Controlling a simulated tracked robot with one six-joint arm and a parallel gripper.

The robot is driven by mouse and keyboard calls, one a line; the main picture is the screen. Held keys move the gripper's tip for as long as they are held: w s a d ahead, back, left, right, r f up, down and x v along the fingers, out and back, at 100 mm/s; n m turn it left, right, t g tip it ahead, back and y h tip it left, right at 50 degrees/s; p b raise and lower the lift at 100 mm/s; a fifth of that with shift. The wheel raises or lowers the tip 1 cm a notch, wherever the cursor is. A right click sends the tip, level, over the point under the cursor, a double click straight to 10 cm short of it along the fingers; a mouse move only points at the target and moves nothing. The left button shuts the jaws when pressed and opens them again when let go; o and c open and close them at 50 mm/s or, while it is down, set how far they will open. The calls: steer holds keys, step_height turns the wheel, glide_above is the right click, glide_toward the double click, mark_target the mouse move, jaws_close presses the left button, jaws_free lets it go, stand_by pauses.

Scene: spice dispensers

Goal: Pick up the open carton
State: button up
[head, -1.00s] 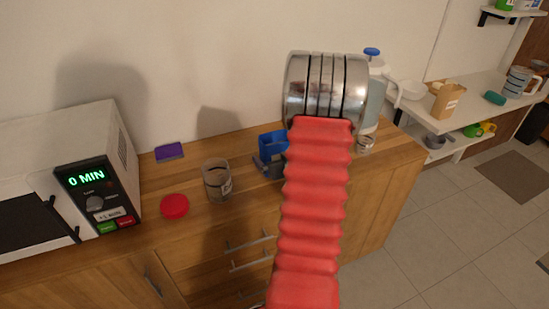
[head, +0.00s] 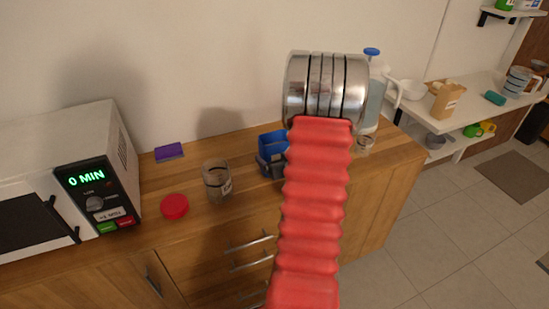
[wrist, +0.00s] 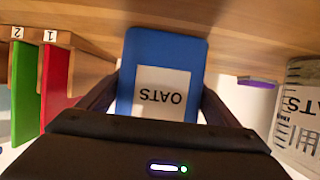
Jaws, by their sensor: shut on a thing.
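A blue carton (head: 271,140) labelled OATS is on the wooden counter's far side in the head view, partly behind my red arm. It also fills the middle of the wrist view (wrist: 191,51), where its white label is upside down. My gripper (wrist: 160,100) is shut on the blue carton, with a dark finger on each side. In the head view my gripper (head: 270,166) shows as a dark shape at the carton's lower front. I cannot tell if the carton touches the counter. Its top opening is hidden.
A clear jar (head: 216,180) and a red lid (head: 174,206) are left of the carton. A purple item (head: 169,151) lies by the wall, near the microwave (head: 70,170). A blue-topped dispenser (head: 374,105) stands at right. A tan carton (head: 446,101) is on the far shelf.

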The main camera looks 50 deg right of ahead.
mark_target(276, 133)
steer(key=shift+c, duration=0.6)
steer(key=shift+r, duration=0.2)
step_height(276, 133, up, 10)
steer(key=shift+f, duration=0.1)
steer(key=shift+s, duration=0.1)
stand_by(0.6)
